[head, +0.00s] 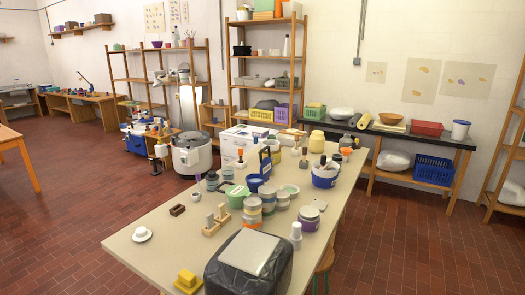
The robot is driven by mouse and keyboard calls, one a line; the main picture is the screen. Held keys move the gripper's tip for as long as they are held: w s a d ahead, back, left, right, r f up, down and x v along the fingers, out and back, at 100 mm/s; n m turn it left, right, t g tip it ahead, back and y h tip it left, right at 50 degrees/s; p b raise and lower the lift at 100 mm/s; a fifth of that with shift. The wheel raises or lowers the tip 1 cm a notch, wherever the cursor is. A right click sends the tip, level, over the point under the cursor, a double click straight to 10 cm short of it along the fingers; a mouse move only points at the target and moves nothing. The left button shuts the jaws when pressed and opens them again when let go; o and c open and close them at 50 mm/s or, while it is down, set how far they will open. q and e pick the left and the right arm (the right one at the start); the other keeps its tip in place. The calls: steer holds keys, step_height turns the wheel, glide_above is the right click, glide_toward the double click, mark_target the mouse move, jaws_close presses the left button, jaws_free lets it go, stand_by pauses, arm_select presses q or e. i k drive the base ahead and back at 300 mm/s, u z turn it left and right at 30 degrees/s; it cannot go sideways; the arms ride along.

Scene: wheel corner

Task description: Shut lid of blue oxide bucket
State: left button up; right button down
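A blue-and-white bucket (324,178) stands on the table towards its right side, with tool handles sticking up at its top. I cannot tell whether it has a lid. Left of it is a small round blue container (254,183), with an upright blue piece (265,162) just behind it. Another white bucket with a blue top (460,130) stands on the dark bench at the back right. The frame does not show clearly which of these is the blue oxide bucket. Neither of my grippers is in view.
The long beige table (165,262) is crowded with stacked jars (252,210), a green container (236,196) and wooden blocks (215,222). A dark-wrapped block with a pale slab (248,252) fills the near edge. The table's left front is fairly clear, as is the tiled floor (80,215).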

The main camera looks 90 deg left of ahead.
mark_target(266, 166)
steer(key=u, duration=1.25)
steer(key=i, duration=3.3)
steer(key=u, duration=2.5)
steer(key=i, duration=0.4)
steer(key=u, duration=1.75)
